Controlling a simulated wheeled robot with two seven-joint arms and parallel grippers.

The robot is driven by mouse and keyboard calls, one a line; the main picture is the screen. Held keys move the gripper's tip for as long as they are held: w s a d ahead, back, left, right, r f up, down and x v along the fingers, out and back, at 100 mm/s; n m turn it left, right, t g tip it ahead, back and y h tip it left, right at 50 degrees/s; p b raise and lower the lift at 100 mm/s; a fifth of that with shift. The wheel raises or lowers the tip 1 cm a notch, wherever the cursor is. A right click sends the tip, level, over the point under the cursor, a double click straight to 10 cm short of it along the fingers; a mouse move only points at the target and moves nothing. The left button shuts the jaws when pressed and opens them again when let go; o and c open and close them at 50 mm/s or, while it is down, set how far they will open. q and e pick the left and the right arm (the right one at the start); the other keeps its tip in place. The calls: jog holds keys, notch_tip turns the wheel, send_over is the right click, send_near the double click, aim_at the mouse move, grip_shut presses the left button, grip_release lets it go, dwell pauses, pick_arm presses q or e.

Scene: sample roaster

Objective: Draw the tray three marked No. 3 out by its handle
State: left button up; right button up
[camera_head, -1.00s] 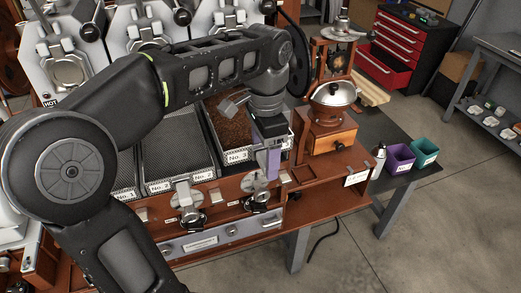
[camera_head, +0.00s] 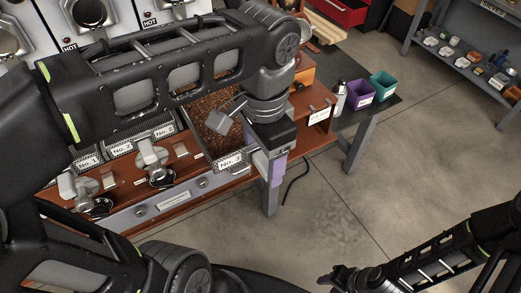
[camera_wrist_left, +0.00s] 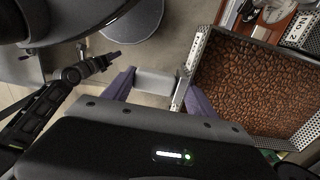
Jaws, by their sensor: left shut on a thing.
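The No. 3 tray (camera_head: 228,163) is a dark metal tray of brown beans. It sticks out past the front edge of the wooden bench, its white label facing front. In the left wrist view its perforated wall (camera_wrist_left: 196,58) and beans (camera_wrist_left: 250,90) fill the right side. My left gripper (camera_head: 274,168) is at the tray's front. Its purple fingers (camera_wrist_left: 160,90) are shut on the pale grey handle (camera_wrist_left: 153,83). My left arm hides the tray's back part. My right gripper (camera_head: 334,279) is low at the picture's bottom, away from the bench, its fingers too small to read.
The No. 1 tray (camera_head: 88,161) and No. 2 tray (camera_head: 122,148) sit to the left, behind metal levers. A dark side table (camera_head: 385,106) holds a purple bin (camera_head: 360,93), a teal bin (camera_head: 383,84) and a bottle (camera_head: 339,97). The floor in front is open.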

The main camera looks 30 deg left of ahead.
dwell(0.5)
pick_arm(q)
jog(key=s+d, duration=0.9)
jog(key=d, duration=0.4)
dwell(0.9)
jog(key=shift+r, duration=0.1)
jog(key=s+d+r+p, duration=0.2)
jog(key=d+r+p, duration=0.1)
jog(key=shift+s+d+r, duration=0.2)
dwell(0.4)
